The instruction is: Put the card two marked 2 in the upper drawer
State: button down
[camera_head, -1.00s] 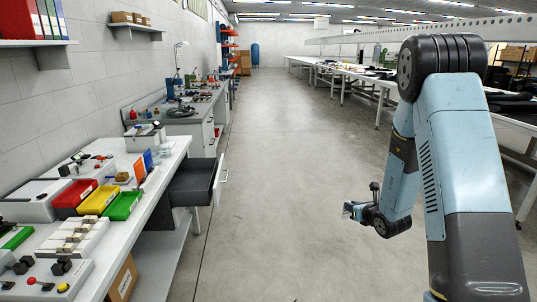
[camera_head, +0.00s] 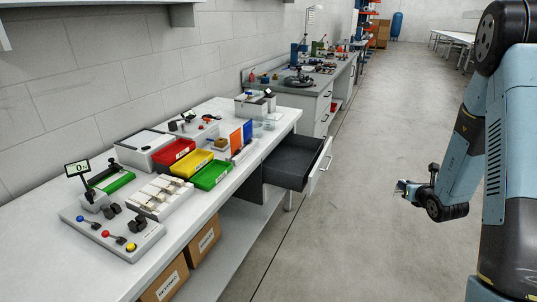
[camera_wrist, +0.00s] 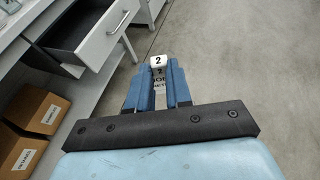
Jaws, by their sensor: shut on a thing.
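My gripper (camera_head: 405,190) is out over the aisle floor, to the right of the workbench. In the wrist view my gripper (camera_wrist: 158,90) is shut on a small white card marked 2 (camera_wrist: 157,61), held between its blue fingers. Further print shows on the card between the fingers, partly hidden. The open drawer (camera_head: 288,165) sticks out of the bench, dark inside, and looks empty. It also shows at the upper left of the wrist view (camera_wrist: 85,45). My gripper is apart from it, to its right in the head view.
The workbench (camera_head: 120,283) holds red (camera_head: 172,155), yellow (camera_head: 192,163) and green (camera_head: 211,175) bins and a button panel (camera_head: 112,230). Cardboard boxes (camera_head: 203,240) stand on the shelf below. The aisle floor (camera_head: 340,250) is clear.

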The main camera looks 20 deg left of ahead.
aim_at(271, 163)
jog(key=u, duration=0.15)
jog(key=i, duration=1)
jog(key=u, duration=0.55)
